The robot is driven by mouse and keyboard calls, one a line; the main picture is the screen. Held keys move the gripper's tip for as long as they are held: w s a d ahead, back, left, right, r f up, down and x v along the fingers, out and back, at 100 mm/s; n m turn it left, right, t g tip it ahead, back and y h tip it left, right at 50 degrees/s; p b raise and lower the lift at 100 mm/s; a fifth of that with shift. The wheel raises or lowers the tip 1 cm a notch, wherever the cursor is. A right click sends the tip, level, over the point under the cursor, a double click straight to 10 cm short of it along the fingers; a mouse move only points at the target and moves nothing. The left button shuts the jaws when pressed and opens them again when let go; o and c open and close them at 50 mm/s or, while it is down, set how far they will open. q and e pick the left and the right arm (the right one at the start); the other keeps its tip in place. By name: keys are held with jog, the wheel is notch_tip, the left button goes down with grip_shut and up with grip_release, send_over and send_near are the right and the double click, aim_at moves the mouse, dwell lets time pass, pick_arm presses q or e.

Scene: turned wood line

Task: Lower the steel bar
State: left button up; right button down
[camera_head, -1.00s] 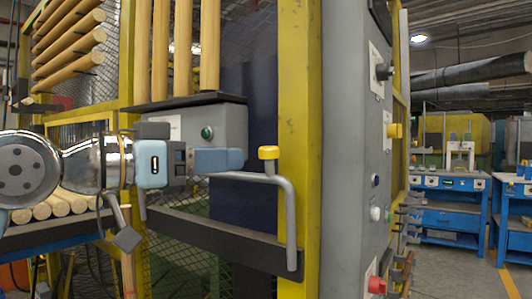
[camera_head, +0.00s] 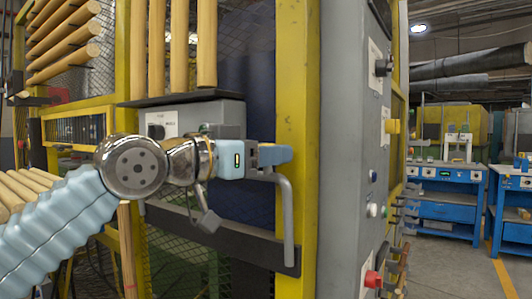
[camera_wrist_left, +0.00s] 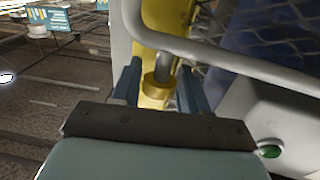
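The steel bar (camera_head: 289,225) is a bent grey tube mounted on the yellow-framed machine; its bend and vertical leg show right of my left gripper (camera_head: 277,155). The gripper is at the bar's upper end and hides the yellow cap in the head view. In the left wrist view, the bar (camera_wrist_left: 230,62) curves across the top and its yellow cap (camera_wrist_left: 156,88) sits between the two fingers of my left gripper (camera_wrist_left: 160,78). The fingers stand apart on either side of the cap; firm contact is not visible. My right gripper is not in view.
A grey control panel (camera_head: 345,190) with several buttons stands just right of the yellow post (camera_head: 297,90). A grey box (camera_head: 165,120) is behind my left wrist. Wooden rods (camera_head: 207,50) stand above it. Blue workbenches (camera_head: 445,210) are farther right.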

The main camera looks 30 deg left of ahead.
pick_arm(q)
grip_shut()
